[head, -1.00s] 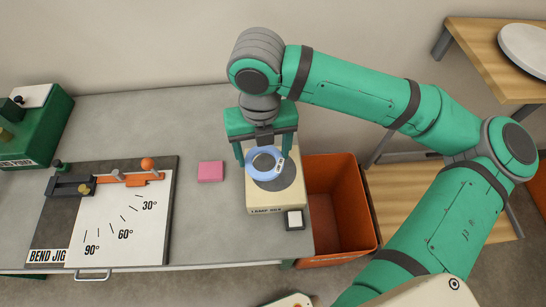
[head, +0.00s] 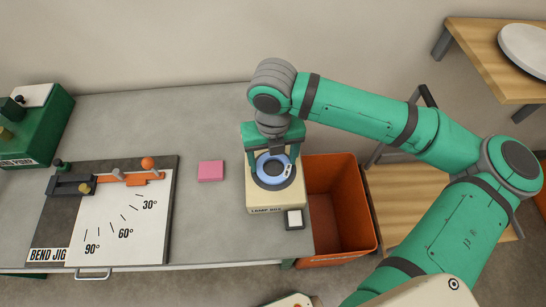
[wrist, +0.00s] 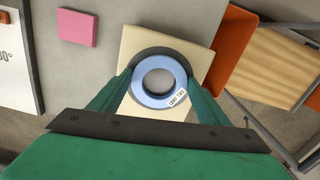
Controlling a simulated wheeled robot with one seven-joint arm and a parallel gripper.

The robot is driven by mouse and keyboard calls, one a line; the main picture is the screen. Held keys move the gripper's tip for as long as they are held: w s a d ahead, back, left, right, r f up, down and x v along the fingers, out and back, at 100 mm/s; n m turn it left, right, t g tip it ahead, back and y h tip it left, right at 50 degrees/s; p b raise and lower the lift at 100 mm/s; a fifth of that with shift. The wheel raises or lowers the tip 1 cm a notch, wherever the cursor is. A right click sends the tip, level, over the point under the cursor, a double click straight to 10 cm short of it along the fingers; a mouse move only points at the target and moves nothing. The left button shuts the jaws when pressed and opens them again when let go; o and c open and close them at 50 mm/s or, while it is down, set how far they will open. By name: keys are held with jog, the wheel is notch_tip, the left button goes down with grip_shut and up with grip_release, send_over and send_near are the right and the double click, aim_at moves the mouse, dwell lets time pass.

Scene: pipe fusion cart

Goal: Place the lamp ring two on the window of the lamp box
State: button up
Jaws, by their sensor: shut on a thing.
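My gripper (head: 273,168) is shut on lamp ring two (head: 273,183), a light blue ring with a white label on one side. In the wrist view the ring (wrist: 141,92) sits between the two green fingers (wrist: 159,82). The ring is over the dark round window (head: 256,182) of the cream lamp box (head: 262,200). In the wrist view, a dark band of the window (wrist: 162,50) shows beyond the ring's far edge. The ring looks roughly level. I cannot tell whether it touches the window or is slightly above it.
A small white-topped block (head: 294,219) is by the box's front right corner. A pink pad (head: 211,171) lies to the left. An orange bin (head: 343,205) stands right of the table. The bend jig (head: 120,215) is further left.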

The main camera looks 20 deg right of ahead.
jog(key=o, duration=1.1)
jog(key=shift+f, duration=0.15)
jog(key=shift+c, duration=0.2)
notch_tip(320, 180, up, 12)
jog(key=shift+r, duration=0.2)
